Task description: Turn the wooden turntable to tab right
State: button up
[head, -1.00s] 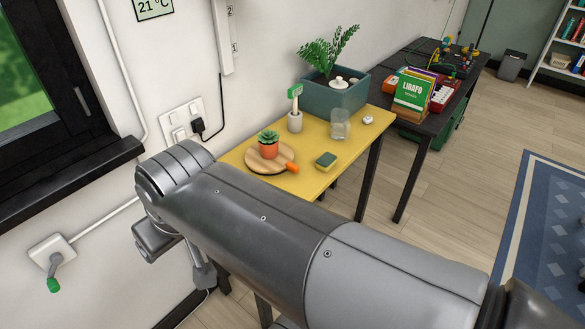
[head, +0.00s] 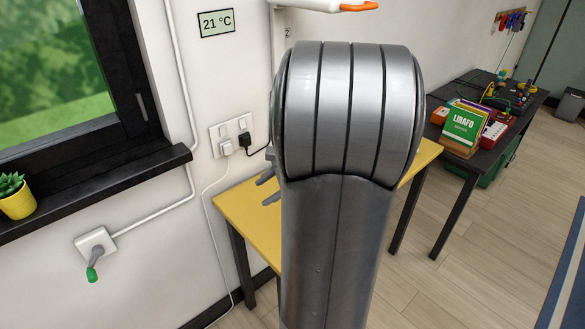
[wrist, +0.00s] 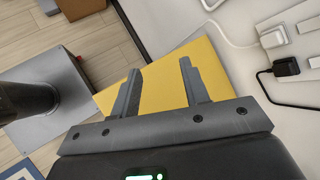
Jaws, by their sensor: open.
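The wooden turntable and its tab are hidden behind my arm in the head view, and they do not show in the wrist view. The yellow table (head: 243,212) shows to the left of my arm, with its top also in the wrist view (wrist: 160,84). My gripper (wrist: 158,77) is open and empty in the wrist view, its two fingers spread over the yellow top near the wall. In the head view the finger ends (head: 267,188) just show past the left side of my arm.
A wall socket with a black plug (head: 244,139) and a white cable is beside the table. A dark table (head: 490,140) holding a green book (head: 463,128) stands at the right. A window sill with a yellow pot (head: 18,203) is at the left.

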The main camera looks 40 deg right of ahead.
jog(key=s+d+f+m+t+h, duration=0.2)
jog(key=s+d+f+m, duration=0.1)
jog(key=d, duration=0.6)
jog(key=s+d+f+m+t+h, duration=0.2)
jog(key=d+f+m, duration=0.4)
jog(key=d, duration=0.4)
jog(key=s+d+f+m+t+h, duration=0.1)
jog(key=s+d+f+m, duration=0.3)
jog(key=d, duration=0.5)
jog(key=shift+s+d+f+m+t+h, duration=0.2)
jog(key=shift+f+m+t, duration=0.2)
jog(key=shift+m, duration=0.3)
jog(key=shift+s+d+f+m+t+h, duration=0.1)
jog(key=shift+s+f+m+t+h, duration=0.25)
jog(key=shift+m, duration=0.35)
jog(key=shift+w+d, duration=0.1)
jog(key=shift+w, duration=0.05)
jog(key=x, duration=1)
jog(key=shift+w, duration=0.3)
jog(key=shift+c, duration=0.3)
grip_shut()
